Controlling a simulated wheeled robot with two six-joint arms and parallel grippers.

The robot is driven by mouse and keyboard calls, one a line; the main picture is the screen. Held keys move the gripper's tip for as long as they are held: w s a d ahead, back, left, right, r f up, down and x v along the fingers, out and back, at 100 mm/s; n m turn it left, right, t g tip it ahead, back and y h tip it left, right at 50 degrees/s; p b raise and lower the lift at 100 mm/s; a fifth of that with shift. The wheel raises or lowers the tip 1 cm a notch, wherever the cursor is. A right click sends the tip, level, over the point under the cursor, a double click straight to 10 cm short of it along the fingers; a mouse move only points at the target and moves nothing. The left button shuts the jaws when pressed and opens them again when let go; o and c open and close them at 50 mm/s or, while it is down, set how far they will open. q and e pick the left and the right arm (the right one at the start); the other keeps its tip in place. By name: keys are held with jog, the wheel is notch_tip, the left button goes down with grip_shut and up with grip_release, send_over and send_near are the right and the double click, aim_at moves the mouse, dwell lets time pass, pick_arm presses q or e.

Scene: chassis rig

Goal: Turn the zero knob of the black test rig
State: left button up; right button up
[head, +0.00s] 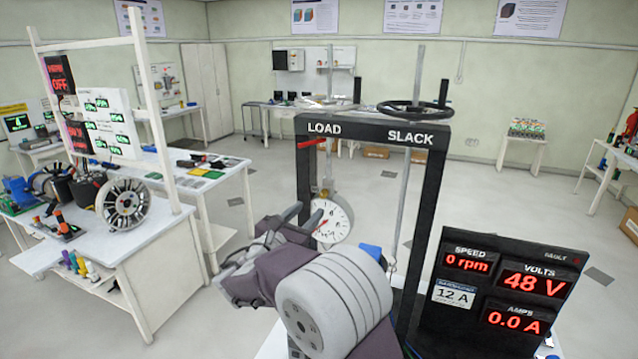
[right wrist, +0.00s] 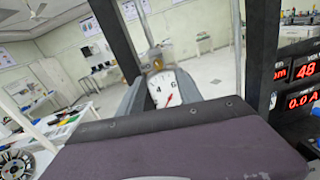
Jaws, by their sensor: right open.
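The black test rig (head: 437,180) is a dark frame marked LOAD and SLACK. A white round dial (head: 332,222) with a red needle hangs inside the frame and also shows in the right wrist view (right wrist: 172,91). A small brass-coloured fitting (right wrist: 155,62) sits just above the dial; I cannot tell whether it is the zero knob. My right gripper (head: 308,208) is open, its grey fingers pointing at the dial, one on each side of it in the wrist view. I cannot tell whether they touch it. My left gripper is not in view.
A black handwheel (head: 415,107) tops the rig. A black readout panel (head: 497,295) showing 0 rpm, 48 V and 0.0 A stands to the right. A white bench (head: 120,255) with a spoked wheel (head: 124,204) is at left. The floor between is mostly clear.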

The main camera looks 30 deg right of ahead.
aim_at(322, 195)
jog(key=p+x, duration=0.2)
jog(key=x, duration=0.2)
jog(key=p+x, duration=0.2)
jog(key=x, duration=0.1)
jog(key=shift+w+d, duration=0.15)
jog(key=shift+w, duration=0.35)
jog(key=shift+w+d, duration=0.2)
jog(key=shift+d, duration=0.15)
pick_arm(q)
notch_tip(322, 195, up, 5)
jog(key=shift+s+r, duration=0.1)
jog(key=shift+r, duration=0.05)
pick_arm(e)
jog(key=shift+f, duration=0.1)
